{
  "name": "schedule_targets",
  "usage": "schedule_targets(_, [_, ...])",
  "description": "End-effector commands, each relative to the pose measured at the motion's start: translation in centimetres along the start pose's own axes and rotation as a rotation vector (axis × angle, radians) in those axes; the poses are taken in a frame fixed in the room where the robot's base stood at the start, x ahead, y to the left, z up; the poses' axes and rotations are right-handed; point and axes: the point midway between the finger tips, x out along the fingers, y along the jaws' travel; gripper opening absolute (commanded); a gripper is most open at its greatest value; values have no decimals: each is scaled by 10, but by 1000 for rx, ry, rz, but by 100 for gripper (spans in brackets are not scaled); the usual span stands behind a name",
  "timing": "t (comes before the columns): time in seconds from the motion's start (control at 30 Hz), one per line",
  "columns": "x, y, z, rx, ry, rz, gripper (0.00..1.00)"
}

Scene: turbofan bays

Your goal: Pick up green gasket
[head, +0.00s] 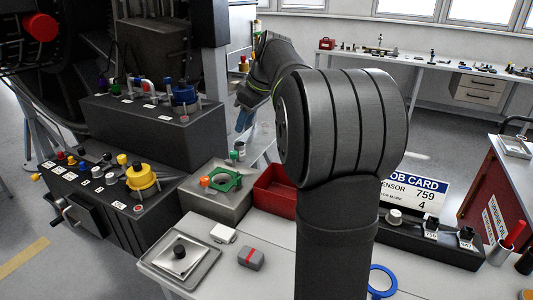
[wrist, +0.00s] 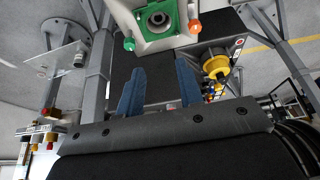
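The green gasket (head: 232,184) lies on top of a light grey box (head: 207,205) in the head view, beside an orange knob (head: 205,181). In the wrist view the green gasket (wrist: 139,21) is at the top edge, around a dark round port, and is partly cut off by the frame. My gripper (head: 243,121) is above and behind the box in the head view. In the wrist view my gripper (wrist: 159,65) has its two blue fingers wide apart with nothing between them. It is apart from the gasket.
A red bin (head: 274,188) stands right of the grey box. Dark consoles with a yellow fitting (head: 141,177) and a blue fitting (head: 184,96) stand to the left. A metal tray (head: 180,258), a grey block (head: 251,258) and a blue ring (head: 382,281) lie on the white table.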

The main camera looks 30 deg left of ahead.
Motion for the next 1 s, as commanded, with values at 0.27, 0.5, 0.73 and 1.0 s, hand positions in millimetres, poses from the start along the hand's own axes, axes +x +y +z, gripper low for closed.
schedule_targets(0.27, [0, 0, 0, -4, -1, 0, 31])
schedule_targets(0.5, [19, -20, -3, -319, -116, 33, 31])
schedule_targets(0.73, [44, -52, -7, -991, -369, 49, 31])
schedule_targets(1.0, [54, -72, -14, -1525, -585, 7, 31])
